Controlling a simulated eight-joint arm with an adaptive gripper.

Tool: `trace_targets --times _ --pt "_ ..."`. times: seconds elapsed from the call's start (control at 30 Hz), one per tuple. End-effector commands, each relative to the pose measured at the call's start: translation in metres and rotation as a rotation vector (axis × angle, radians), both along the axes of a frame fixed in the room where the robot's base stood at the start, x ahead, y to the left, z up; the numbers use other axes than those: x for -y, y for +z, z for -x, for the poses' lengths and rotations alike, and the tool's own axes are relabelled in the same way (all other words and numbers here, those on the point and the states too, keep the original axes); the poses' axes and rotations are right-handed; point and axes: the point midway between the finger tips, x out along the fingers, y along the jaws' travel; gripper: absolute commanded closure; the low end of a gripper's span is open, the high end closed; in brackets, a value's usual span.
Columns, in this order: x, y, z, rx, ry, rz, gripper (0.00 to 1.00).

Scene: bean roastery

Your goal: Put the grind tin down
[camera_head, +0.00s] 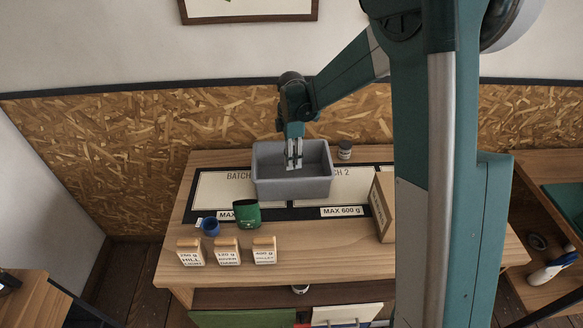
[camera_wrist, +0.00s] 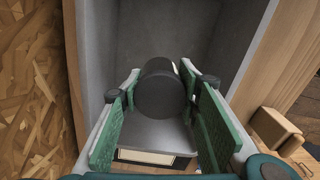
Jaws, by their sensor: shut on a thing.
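My gripper (camera_head: 293,160) reaches down into the grey bin (camera_head: 294,188) on the table. In the wrist view the green finger pads of my gripper (camera_wrist: 160,92) are closed on either side of a dark round-ended cylinder (camera_wrist: 160,97), which looks like the grind tin. The bin's grey walls (camera_wrist: 220,50) stand around the tin. Whether the tin touches the bin's floor is hidden. In the head view the tin is mostly hidden by the fingers and the bin.
A small dark-lidded jar (camera_head: 345,150) stands right of the bin. A cardboard box (camera_head: 383,206) is at the right. The front right of the table (camera_head: 325,255) is clear.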

Motion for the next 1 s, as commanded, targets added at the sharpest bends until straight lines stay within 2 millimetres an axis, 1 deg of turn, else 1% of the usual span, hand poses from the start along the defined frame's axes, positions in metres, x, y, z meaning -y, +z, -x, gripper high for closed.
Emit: trace_targets --times 0.2,0.3,0.4,0.83,1.0 --pt "0.0 -0.03 0.0 0.0 0.0 0.0 0.8" --pt "0.0 -0.043 0.0 0.0 0.0 0.0 0.8" --pt "0.0 -0.051 0.0 0.0 0.0 0.0 0.8" --pt "0.0 -0.055 0.0 0.0 0.0 0.0 0.8" --pt "0.0 -0.069 0.0 0.0 0.0 0.0 0.8"
